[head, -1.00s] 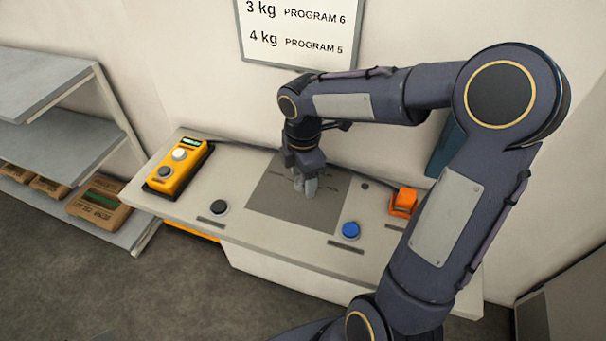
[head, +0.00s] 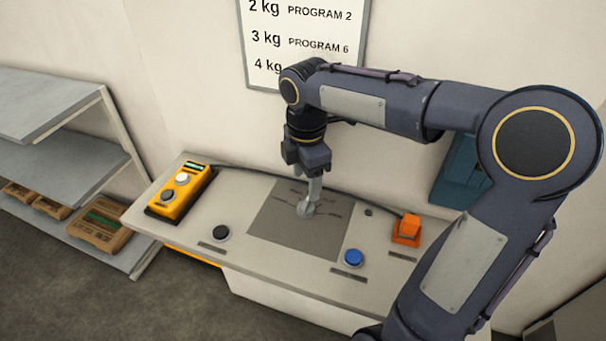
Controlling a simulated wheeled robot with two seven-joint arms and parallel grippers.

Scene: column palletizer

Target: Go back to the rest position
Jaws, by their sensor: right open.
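My right gripper (head: 308,205) points down over the grey plate (head: 270,222) on the white bench (head: 215,190). Its fingers look empty, and their tips show close above or at the plate's middle; I cannot tell whether they touch it. My right arm arches in from the right, over the bench. My left gripper is not in view.
On the bench are a yellow control box (head: 180,192), a black button (head: 221,233), a blue button (head: 353,257) and an orange device (head: 407,230). A shelf rack (head: 60,160) with brown packages (head: 100,222) stands left. A program sign (head: 300,35) hangs on the wall.

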